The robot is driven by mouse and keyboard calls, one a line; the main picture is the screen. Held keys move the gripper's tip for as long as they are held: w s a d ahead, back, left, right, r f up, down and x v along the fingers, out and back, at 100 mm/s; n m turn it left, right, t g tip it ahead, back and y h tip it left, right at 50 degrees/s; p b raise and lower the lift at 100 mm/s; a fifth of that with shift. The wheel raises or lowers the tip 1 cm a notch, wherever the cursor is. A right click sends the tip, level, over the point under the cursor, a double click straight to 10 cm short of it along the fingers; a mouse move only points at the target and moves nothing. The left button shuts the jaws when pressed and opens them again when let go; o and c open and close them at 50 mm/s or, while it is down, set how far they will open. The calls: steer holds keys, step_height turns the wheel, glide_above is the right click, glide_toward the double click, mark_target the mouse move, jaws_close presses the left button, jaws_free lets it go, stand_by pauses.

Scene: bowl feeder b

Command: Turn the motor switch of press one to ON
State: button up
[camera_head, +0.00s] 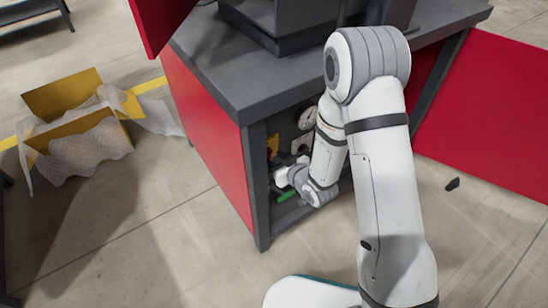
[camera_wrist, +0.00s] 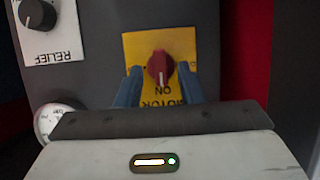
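The motor switch is a red knob (camera_wrist: 160,66) on a yellow plate (camera_wrist: 137,46), seen upside down in the wrist view. Its white pointer line points down in the picture, towards the word ON. The lettering MOTOR lies below, partly covered by my fingers. My gripper (camera_wrist: 159,75) has one blue finger on each side of the knob, with a narrow gap visible on both sides. Whether the fingertips reach the knob's depth is hard to tell. In the head view my gripper (camera_head: 279,176) is inside the open cabinet, and the knob cannot be made out.
A RELIEF dial (camera_wrist: 38,16) and a round gauge (camera_wrist: 56,120) are on the same panel. The red cabinet side (camera_head: 207,135) and grey top (camera_head: 225,75) enclose my wrist closely. A red door (camera_head: 490,120) stands open at right. A box (camera_head: 75,120) lies left.

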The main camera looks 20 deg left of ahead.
steer(key=p+v, duration=0.1)
steer(key=v, duration=0.5)
steer(key=shift+s+d+r, duration=0.2)
steer(key=shift+d+r, duration=0.05)
steer(key=shift+p, duration=0.3)
steer(key=w+d+r+m+h+p, duration=0.1)
steer(key=d+r+h+p, duration=0.2)
steer(key=d+r+p, duration=0.45)
steer(key=w+d+r+m+g+h+p, duration=0.1)
steer(key=d+r+m+h+p, duration=0.2)
steer(key=r, duration=0.8)
steer(key=w+d+r+h+p, duration=0.1)
steer(key=d+r+h+p, duration=0.1)
steer(key=d+r+p, duration=0.6)
steer(key=s+d+r+m+g+p, duration=0.1)
steer(key=s+r+p, duration=0.3)
steer(key=r, duration=0.5)
steer(key=s+d+r+m+g+h+p, duration=0.1)
steer(key=s+d+r+m+g+p, duration=0.1)
steer(key=s+r+p, duration=0.3)
steer(key=s+d+r+m+g+h+p, duration=0.1)
steer(key=s+d+r+m+g+p, duration=0.1)
steer(key=s+r+p, duration=0.3)
steer(key=s+d+r+m, duration=0.1)
steer(key=s+r, duration=0.3)
steer(key=r, duration=0.5)
steer(key=shift+d+r, duration=0.25)
steer(key=shift+r, duration=0.05)
